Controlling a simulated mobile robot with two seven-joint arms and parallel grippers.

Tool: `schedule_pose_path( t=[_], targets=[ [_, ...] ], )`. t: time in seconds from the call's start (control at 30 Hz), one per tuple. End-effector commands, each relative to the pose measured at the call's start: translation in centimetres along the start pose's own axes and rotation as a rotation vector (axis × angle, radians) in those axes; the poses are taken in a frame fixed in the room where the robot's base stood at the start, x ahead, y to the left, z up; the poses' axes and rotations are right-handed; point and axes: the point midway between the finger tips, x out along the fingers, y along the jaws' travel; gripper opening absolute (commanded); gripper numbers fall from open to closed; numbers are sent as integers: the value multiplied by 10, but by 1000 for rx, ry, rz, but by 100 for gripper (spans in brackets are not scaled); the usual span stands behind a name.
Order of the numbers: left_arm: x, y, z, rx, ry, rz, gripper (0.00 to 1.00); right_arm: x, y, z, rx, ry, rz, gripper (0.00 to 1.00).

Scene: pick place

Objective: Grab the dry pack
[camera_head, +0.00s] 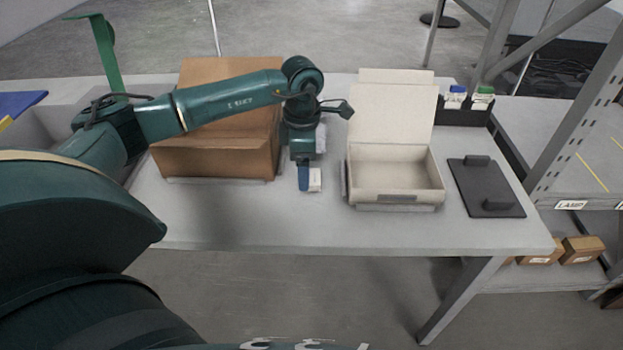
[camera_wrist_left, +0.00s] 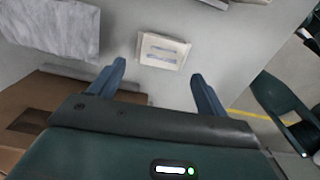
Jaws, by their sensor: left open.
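The dry pack appears to be the small flat white packet (camera_head: 315,180) on the table between the two boxes. It also shows in the left wrist view (camera_wrist_left: 163,52), lying flat with printed marks on its face. My left gripper (camera_head: 304,178) points down just beside the packet and partly hides it in the head view. In the left wrist view my left gripper (camera_wrist_left: 157,75) has its two blue fingers spread apart. The packet lies just beyond the fingertips, near the gap between them, and nothing is held. My right gripper is not in view.
An open brown cardboard box (camera_head: 215,163) stands left of the packet. An open cream box (camera_head: 395,180) stands to the right. A dark plate (camera_head: 487,188) and a black bin (camera_head: 465,112) are further right. A grey, wrinkled item (camera_wrist_left: 50,30) lies near the packet. The front table strip is clear.

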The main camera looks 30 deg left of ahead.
Motion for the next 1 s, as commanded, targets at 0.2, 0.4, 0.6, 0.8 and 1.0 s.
schedule_pose_path(
  t=[0.2, 0.4, 0.6, 0.8, 1.0],
  targets=[
    [24, 0, 1, 1, 1, -1, 76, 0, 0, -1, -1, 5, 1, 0],
    [25, 0, 1, 1, -1, 0, 76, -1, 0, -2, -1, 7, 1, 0],
    [25, 0, 1, 1, -1, 0, 63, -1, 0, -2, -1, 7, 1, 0],
    [25, 0, 1, 1, -1, 0, 47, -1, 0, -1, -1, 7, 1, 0],
    [25, 0, 1, 1, -1, 0, 31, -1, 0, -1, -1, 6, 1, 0]
  ],
)
